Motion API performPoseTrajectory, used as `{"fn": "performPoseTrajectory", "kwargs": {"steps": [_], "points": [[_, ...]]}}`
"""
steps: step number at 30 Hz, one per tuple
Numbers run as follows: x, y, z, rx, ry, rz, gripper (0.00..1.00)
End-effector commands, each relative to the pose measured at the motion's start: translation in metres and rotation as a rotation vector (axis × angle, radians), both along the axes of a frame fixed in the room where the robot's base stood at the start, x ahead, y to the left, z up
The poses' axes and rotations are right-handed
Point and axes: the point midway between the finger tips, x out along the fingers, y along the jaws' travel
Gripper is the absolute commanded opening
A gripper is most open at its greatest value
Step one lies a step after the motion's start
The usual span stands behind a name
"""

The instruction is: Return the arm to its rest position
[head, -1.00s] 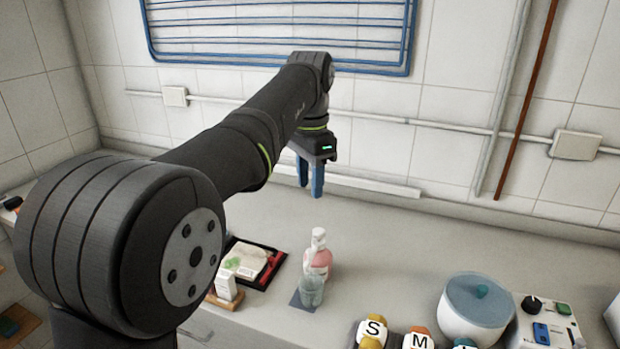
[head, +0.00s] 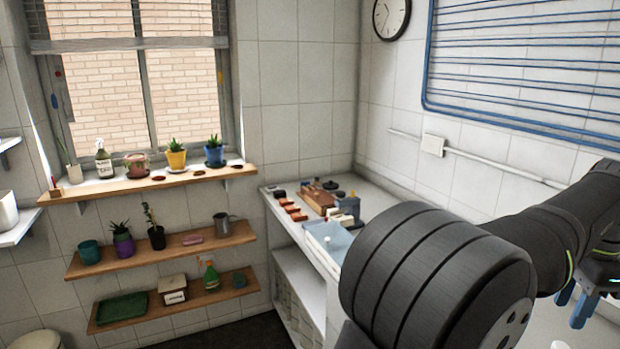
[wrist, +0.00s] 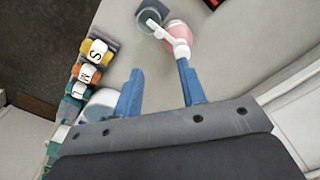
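My gripper (head: 577,306) is at the right edge of the head view, at the end of my dark arm, which spans the lower right. In the wrist view its two blue fingers (wrist: 160,92) are spread apart with nothing between them. They are above the grey counter (wrist: 225,40). A pink bottle with a white pump (wrist: 178,38) stands on the counter below, beyond the right fingertip in the picture. Whether there is a gap between that fingertip and the bottle is hard to tell from this angle.
Lettered blocks (wrist: 92,62) line the counter's left side in the wrist view. In the head view, a wooden box (head: 318,197) and small items sit at the counter's far end. Potted plants stand on a sill (head: 130,186) and a shelf (head: 165,252) under the window.

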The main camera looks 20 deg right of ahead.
Motion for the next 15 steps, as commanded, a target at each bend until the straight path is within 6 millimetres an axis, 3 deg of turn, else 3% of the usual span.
{"fn": "performPoseTrajectory", "kwargs": {"steps": [15], "points": [[0.0, 0.0, -0.103, 0.003, 0.0, 0.0, 0.37]]}}
